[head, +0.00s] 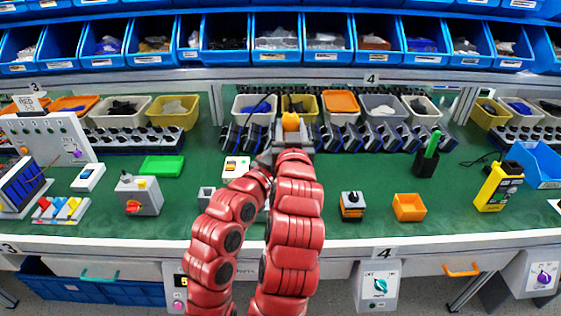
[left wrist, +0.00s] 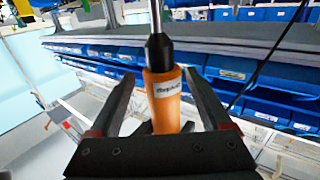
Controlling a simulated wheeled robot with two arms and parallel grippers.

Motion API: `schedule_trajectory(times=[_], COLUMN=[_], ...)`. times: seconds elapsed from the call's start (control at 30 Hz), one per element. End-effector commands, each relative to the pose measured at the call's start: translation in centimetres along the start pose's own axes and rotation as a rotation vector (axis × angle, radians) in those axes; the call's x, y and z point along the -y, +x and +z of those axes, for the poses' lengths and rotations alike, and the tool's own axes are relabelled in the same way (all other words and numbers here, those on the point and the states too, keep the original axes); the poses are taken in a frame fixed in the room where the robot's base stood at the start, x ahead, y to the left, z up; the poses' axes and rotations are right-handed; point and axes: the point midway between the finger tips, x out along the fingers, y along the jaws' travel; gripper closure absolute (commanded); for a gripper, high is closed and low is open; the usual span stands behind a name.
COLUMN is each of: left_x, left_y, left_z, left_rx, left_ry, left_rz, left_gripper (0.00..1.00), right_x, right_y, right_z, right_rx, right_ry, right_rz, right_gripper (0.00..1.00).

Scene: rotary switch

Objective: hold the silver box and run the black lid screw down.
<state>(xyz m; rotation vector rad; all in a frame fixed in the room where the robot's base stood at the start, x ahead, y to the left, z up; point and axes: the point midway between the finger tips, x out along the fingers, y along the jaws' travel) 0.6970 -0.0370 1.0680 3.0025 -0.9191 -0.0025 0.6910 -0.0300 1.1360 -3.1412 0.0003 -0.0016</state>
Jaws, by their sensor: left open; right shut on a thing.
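An orange screwdriver (left wrist: 164,100) with a black collar and metal shaft stands between the fingers of my left gripper (left wrist: 160,78) in the left wrist view. Those fingers are open, with gaps on both sides of the handle. In the head view my right gripper (head: 291,145) is over the middle of the bench, shut on a grey shape, apparently the silver box, mostly hidden by gripper and arm. An orange piece (head: 291,121) shows just above it, probably the screwdriver handle. The black lid screw cannot be made out. My left gripper is largely hidden in the head view.
The green bench (head: 330,180) has free room right of my arms. A black-and-orange block (head: 352,206) and an orange open box (head: 409,207) stand there. A grey switch box (head: 139,196) stands left. Blue bins (head: 276,42) line the back.

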Motion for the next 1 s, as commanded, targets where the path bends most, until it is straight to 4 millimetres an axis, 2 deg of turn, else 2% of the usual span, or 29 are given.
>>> schedule_trajectory(times=[0.2,0.53,0.9,1.0], left_x=[0.0,0.0,-0.1,-0.1], left_y=[2.0,2.3,2.3,2.3], left_z=[0.1,0.0,0.0,0.0], left_rx=[0.002,0.000,0.000,-0.001], left_ry=[0.000,0.000,-0.001,-0.001], left_rz=[0.001,0.000,0.001,0.003], left_gripper=[0.18,0.18,0.85,1.00], right_x=[0.0,0.0,0.0,0.0], right_y=[0.0,0.0,0.0,0.0], right_z=[-0.1,-0.1,-0.1,-0.1], right_rx=[-0.002,-0.002,-0.002,-0.003], right_ry=[0.000,0.001,0.001,0.001], right_rz=[0.000,0.000,0.000,-0.001], right_gripper=[1.00,1.00,1.00,1.00])
